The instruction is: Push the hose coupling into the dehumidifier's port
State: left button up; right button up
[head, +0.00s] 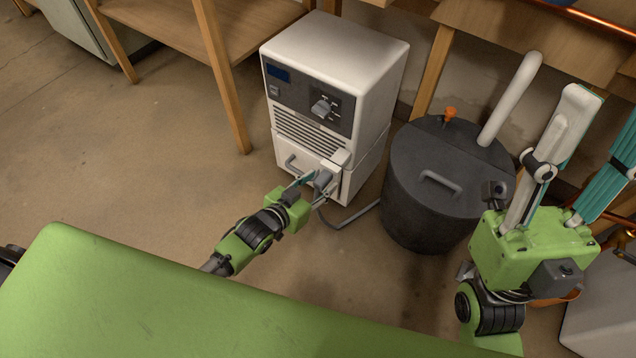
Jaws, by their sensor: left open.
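The white dehumidifier (334,48) stands on the floor with its dark control panel and vent slats facing me. The grey hose coupling (323,179) is at the lower right of its front, by a small white block (340,157). The port itself is hidden, so I cannot tell whether the coupling is in it. A grey hose (352,218) runs from there along the floor to the right. My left gripper (318,184) is open, its fingers on either side of the coupling. My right gripper (606,112) is raised at the right, fingers spread and empty.
A dark lidded tank (425,205) with a pale pipe (510,97) and an orange knob (450,113) stands right of the dehumidifier. Wooden table legs (222,80) stand behind. The floor (130,165) at the left is clear.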

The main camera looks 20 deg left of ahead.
pick_arm(q)
jog(key=v, duration=1.2)
